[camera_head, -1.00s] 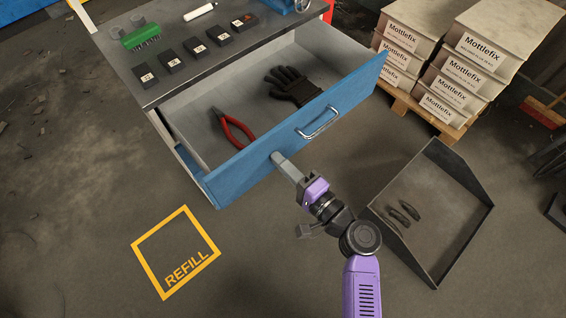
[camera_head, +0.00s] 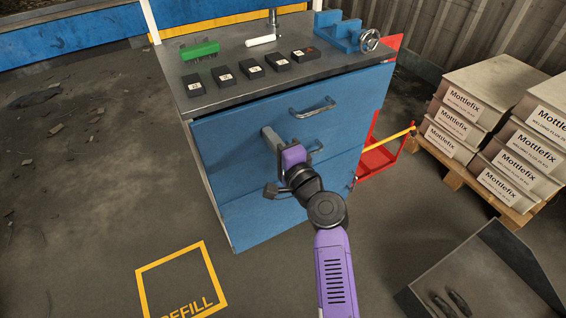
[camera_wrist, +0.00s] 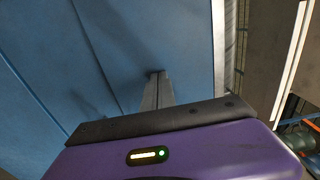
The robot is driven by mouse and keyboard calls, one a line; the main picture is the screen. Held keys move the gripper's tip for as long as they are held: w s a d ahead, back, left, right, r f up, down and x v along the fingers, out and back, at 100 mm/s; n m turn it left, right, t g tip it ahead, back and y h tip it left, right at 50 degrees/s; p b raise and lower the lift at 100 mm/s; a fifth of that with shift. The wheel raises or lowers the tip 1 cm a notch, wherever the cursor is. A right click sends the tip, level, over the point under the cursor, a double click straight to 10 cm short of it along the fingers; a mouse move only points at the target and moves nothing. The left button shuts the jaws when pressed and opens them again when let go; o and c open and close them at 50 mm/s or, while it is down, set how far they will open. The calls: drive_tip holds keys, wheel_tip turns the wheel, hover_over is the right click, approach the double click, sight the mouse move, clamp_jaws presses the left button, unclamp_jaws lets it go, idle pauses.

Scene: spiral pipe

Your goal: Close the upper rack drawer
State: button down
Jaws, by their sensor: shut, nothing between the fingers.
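The upper rack drawer (camera_head: 235,125) has a blue front with a metal bar handle (camera_head: 312,107). Its front sits close under the grey worktop, and its inside no longer shows. My gripper (camera_head: 266,131) is shut and empty, with its fingertips at the drawer front, left of and below the handle. In the wrist view the closed fingers (camera_wrist: 157,76) reach to the blue front (camera_wrist: 110,45) and appear to touch it.
The worktop (camera_head: 230,97) holds several black boxes (camera_head: 251,68), a green brush (camera_head: 199,50) and a blue vise (camera_head: 342,35). A lower drawer (camera_head: 255,205) lies below. Cartons (camera_head: 462,100) on a pallet and a grey open bin (camera_head: 480,275) stand right.

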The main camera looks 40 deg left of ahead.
drive_tip(key=x, duration=0.1)
drive_tip(key=b+x, duration=0.1)
drive_tip(key=shift+w+a+r, duration=0.1)
drive_tip(key=shift+a+r, duration=0.15)
idle(0.4)
